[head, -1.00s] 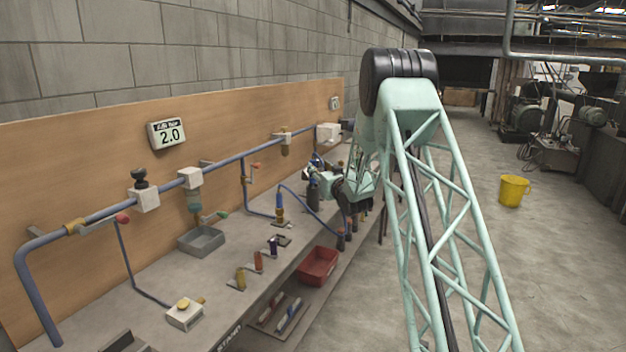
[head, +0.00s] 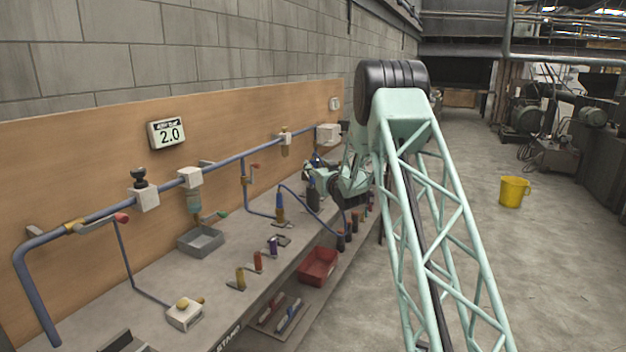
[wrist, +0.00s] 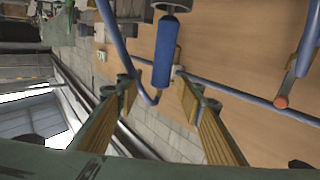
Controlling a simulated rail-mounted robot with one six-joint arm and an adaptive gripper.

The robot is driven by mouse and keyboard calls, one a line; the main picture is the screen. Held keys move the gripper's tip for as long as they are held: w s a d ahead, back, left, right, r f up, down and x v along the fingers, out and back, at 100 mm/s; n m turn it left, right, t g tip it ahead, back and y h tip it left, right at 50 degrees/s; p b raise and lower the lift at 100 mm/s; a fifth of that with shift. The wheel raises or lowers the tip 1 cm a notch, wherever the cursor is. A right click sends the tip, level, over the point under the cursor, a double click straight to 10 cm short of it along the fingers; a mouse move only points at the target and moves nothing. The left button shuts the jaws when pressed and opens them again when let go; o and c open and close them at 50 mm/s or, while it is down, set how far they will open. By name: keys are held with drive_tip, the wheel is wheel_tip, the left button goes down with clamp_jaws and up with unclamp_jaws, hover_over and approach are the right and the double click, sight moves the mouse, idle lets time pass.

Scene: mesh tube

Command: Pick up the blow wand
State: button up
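A blue cylinder with a thin bent blue tube (wrist: 165,55) shows in the wrist view, just beyond my fingertips; it looks like the blue upright piece on the bench (head: 279,207) in the head view, with a hose curving right from its top. I cannot tell for sure whether this is the blow wand. My gripper (wrist: 153,86) is open, its two yellow ribbed pads apart with nothing clamped between them. In the head view my arm's end is over the far part of the bench, and its fingers are too small to make out.
A wall pipe (head: 155,190) with valves runs along the wooden backboard. Small coloured fittings, a grey tray (head: 201,243) and a red bin (head: 319,266) are along the bench. Slim red and blue pieces (head: 290,316) lie in a lower tray.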

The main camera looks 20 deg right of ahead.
sight(314, 163)
drive_tip(key=shift+w+d+b, duration=0.15)
drive_tip(key=shift+w+b, duration=0.15)
drive_tip(key=shift+w, duration=1.5)
clamp_jaws()
